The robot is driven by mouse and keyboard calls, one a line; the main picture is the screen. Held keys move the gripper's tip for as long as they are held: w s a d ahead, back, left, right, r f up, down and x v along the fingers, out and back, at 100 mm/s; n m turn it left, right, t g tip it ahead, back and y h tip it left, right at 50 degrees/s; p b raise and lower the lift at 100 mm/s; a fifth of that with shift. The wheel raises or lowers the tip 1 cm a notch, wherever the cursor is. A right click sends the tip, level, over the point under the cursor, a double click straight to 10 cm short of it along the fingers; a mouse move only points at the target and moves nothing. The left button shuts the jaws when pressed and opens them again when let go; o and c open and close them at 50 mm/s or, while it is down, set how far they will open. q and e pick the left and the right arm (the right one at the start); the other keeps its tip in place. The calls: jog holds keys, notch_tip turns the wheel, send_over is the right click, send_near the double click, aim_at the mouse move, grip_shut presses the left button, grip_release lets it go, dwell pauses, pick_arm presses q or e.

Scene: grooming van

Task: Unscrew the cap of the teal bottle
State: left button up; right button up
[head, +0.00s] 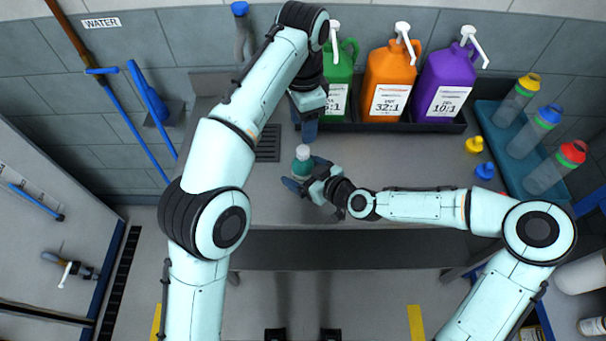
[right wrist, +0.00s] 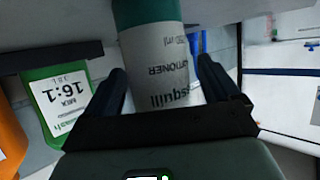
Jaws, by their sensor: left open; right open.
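The teal bottle (head: 302,168) stands upright on the grey counter, its pale cap (head: 303,152) on top. My right gripper (head: 306,174) is open at the bottle, with a finger on either side of it. In the right wrist view the bottle's white label (right wrist: 157,58) shows between the spread fingers of this gripper (right wrist: 162,85), with gaps on both sides; the cap is out of that view. My left gripper (head: 306,120) is open above and behind the bottle, apart from the cap. Its fingers partly overlap in the head view.
Green (head: 338,75), orange (head: 390,80) and purple (head: 445,83) pump jugs stand in a black tray at the back. A teal tray (head: 487,112) with several clear bottles is on the right. Yellow (head: 474,144) and blue (head: 484,171) caps lie beside it.

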aim_at(303, 150)
grip_shut()
pick_arm(q)
jog(key=m, duration=2.2)
jog(key=shift+f, duration=4)
